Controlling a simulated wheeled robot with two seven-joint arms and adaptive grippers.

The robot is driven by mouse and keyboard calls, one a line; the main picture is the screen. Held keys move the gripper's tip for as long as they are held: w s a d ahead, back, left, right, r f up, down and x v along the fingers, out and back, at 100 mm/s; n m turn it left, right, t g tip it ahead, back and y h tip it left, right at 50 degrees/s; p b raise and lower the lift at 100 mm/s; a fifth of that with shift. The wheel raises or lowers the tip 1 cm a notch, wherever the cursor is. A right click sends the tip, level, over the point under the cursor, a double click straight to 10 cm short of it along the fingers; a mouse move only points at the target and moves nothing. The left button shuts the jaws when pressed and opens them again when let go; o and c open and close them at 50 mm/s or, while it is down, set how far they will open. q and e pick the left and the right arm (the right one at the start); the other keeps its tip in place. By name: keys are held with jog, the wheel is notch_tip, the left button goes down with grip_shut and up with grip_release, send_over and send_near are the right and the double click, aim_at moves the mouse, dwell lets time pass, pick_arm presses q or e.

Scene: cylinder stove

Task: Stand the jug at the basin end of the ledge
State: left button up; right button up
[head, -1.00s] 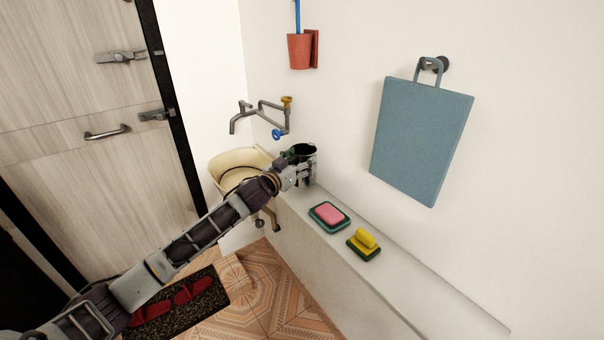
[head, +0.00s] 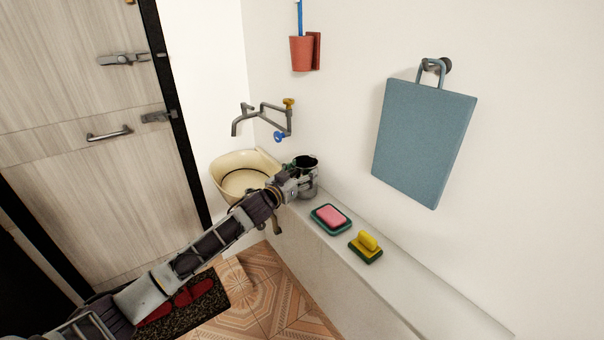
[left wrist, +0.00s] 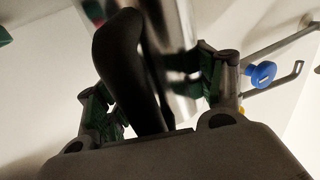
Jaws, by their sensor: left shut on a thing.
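The jug (head: 308,182) is a shiny metal vessel with a dark open top, upright at the basin end of the ledge (head: 398,286). Its base looks level with the ledge top, but I cannot tell for sure whether it touches. My left gripper (head: 290,187) is shut on the jug from its left side. In the left wrist view, the jug's dark handle (left wrist: 124,60) lies between the fingers of the left gripper (left wrist: 160,95), with the metal body (left wrist: 178,50) behind it. The cream basin (head: 226,164) is just left of the jug. My right gripper is not in view.
A pink soap on a green dish (head: 330,218) and a yellow-handled brush (head: 366,247) sit farther along the ledge. A tap (head: 262,115) projects above the basin. A blue board (head: 422,145) and a red cup (head: 301,54) hang on the wall.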

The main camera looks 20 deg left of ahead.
pick_arm(q)
jog(key=shift+f, duration=0.1)
jog(key=o, duration=1.1)
jog(key=shift+r, duration=0.2)
jog(key=shift+v, duration=0.9)
jog(key=v, duration=1)
jog(key=shift+s, duration=0.1)
